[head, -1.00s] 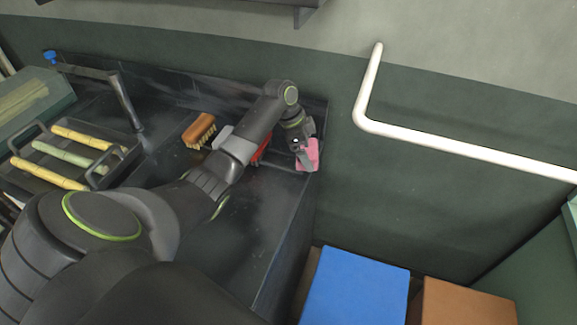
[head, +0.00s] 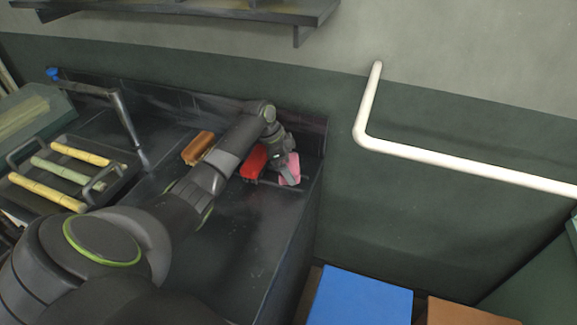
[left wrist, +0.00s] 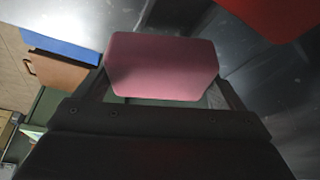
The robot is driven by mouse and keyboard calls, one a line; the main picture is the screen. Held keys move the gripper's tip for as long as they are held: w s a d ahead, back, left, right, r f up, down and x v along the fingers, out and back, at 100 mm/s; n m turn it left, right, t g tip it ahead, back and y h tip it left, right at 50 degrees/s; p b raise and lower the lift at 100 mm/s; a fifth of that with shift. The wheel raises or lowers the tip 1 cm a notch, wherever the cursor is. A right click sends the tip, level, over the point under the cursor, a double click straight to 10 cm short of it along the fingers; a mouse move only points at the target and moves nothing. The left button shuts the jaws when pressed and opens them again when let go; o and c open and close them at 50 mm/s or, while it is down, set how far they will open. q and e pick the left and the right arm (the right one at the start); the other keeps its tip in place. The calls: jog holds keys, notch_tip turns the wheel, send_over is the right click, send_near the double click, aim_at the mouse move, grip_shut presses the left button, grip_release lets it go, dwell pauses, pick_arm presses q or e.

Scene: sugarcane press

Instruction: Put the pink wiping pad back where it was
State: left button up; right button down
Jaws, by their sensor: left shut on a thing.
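The pink wiping pad (head: 290,169) is at the right end of the dark counter (head: 225,240) in the head view. My left gripper (head: 287,172) is shut on it, and the pad also fills the middle of the left wrist view (left wrist: 162,67) between the fingers. I cannot tell whether the pad touches the counter. A red object (head: 254,162) stands just left of the pad; its edge shows at the top right of the left wrist view (left wrist: 270,12). My right gripper is not in view.
A brown brush (head: 198,147) lies further left on the counter. A black tray (head: 105,190) holds yellow and green cane pieces. A faucet (head: 125,120) stands behind it. A white rail (head: 450,158) is on the wall at right. A blue box (head: 360,297) is below the counter's right side.

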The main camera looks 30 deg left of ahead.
pick_arm(q)
jog(key=shift+f, duration=0.65)
jog(key=shift+f, duration=0.1)
jog(key=shift+f, duration=0.4)
jog(key=o, duration=0.7)
jog(key=shift+r, duration=0.5)
jog(key=b+v, duration=0.1)
jog(key=v, duration=1.1)
jog(key=shift+r, duration=0.15)
jog(key=shift+d, duration=0.1)
